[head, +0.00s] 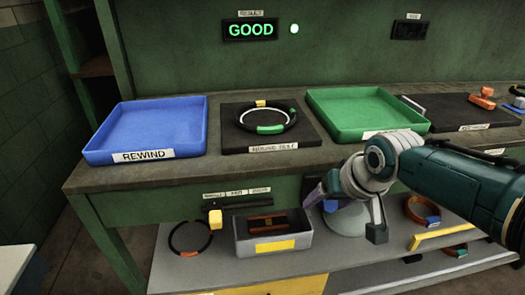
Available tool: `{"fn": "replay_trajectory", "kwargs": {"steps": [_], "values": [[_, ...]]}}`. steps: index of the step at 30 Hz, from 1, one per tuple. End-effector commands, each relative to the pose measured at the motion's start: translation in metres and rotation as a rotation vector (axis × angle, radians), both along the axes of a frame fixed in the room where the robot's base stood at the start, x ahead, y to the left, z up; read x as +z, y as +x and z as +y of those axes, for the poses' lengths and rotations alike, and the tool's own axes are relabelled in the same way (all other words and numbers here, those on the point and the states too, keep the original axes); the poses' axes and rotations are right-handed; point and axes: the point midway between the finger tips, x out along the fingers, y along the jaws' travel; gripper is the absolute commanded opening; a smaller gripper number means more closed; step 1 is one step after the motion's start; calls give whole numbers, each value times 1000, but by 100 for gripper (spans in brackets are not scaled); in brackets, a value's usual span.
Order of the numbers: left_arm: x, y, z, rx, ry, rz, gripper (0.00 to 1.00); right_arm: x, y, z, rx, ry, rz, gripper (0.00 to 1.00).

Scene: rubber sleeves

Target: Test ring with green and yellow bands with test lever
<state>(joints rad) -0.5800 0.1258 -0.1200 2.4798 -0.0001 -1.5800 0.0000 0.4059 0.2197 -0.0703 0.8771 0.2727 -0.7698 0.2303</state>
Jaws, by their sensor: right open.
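The ring with green and yellow bands (287,123) is a black ring lying flat on a dark square pad (233,140) on the bench. Its yellow band is at the far side and its green band at the near side. Below the bench top, a lever with a yellow knob (215,219) sits at the left end of a dark slot under small labels, too blurred to read. My right gripper (345,207) is open, in front of the bench edge, right of the lever and apart from ring and lever. My left gripper is out of view.
A display (250,29) reads GOOD beside a lit green lamp (294,28). A blue tray (150,128) labelled REWIND and a green tray (365,108) flank the pad, both empty. The lower shelf holds another ring (173,243) and a grey bin (275,257).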

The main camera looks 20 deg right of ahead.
Motion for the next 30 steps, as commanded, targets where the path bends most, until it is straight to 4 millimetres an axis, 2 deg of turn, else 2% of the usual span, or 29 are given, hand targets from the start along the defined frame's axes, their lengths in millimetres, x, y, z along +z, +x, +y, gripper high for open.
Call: {"fn": "replay_trajectory", "kwargs": {"steps": [8,16,21,30], "values": [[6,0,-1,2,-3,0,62,6,-3,0,1,0,0,72],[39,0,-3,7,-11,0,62,46,-24,1,3,-1,0,72],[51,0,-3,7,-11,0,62,69,-37,1,1,-2,-1,72],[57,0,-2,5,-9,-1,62,86,-49,2,0,-1,1,72]]}}
